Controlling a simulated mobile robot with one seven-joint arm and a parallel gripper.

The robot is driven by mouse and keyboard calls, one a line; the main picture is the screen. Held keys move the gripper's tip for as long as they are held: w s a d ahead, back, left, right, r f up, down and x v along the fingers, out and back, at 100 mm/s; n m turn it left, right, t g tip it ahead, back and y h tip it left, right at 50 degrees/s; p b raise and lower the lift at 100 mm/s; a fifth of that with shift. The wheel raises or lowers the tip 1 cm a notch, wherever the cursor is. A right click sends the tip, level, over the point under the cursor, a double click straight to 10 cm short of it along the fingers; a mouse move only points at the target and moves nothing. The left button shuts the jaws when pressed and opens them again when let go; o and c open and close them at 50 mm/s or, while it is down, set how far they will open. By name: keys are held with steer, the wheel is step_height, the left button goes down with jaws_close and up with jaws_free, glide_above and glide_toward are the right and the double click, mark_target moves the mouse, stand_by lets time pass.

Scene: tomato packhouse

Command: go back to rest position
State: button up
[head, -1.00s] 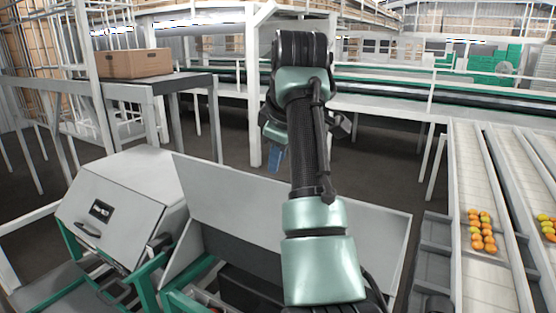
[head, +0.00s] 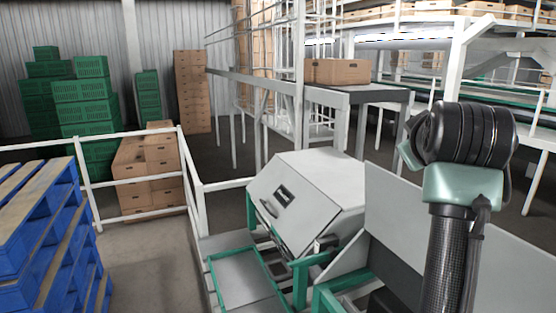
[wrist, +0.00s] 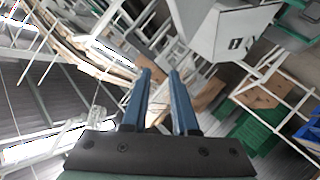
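My gripper (wrist: 160,100) shows in the wrist view with its two blue fingers apart and nothing between them. In the head view my arm is raised at the right edge, and the gripper itself is hidden behind it or out of frame. The wrist view is tilted, with the structures of the hall behind the fingers. The fingers touch nothing that I can see.
A grey machine with a sloped lid (head: 310,200) stands close in front, beside my arm. A white railing (head: 135,135) and blue pallets (head: 40,220) are at the left. Green crates (head: 82,100) and cardboard boxes (head: 148,170) stand behind. A cardboard box (head: 337,72) sits on a conveyor.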

steer(key=s+a+r+m+t, duration=0.1)
steer(key=s+a+r+t, duration=0.3)
steer(key=a, duration=0.6)
steer(key=s+a+r+m+t+y, duration=0.1)
steer(key=s+a+r+t, duration=0.2)
steer(key=s, duration=0.3)
steer(key=s+a+r+t+y+b, duration=0.1)
steer(key=s+a+r+t+y, duration=0.1)
steer(key=s+a, duration=0.4)
steer(key=s+a+r+m+t+y+b, duration=0.1)
steer(key=s+a+r+t, duration=0.3)
steer(key=s, duration=0.4)
steer(key=shift+a+r+m+t+y, duration=0.2)
steer(key=shift+m+t+y, duration=0.1)
steer(key=shift+t, duration=0.2)
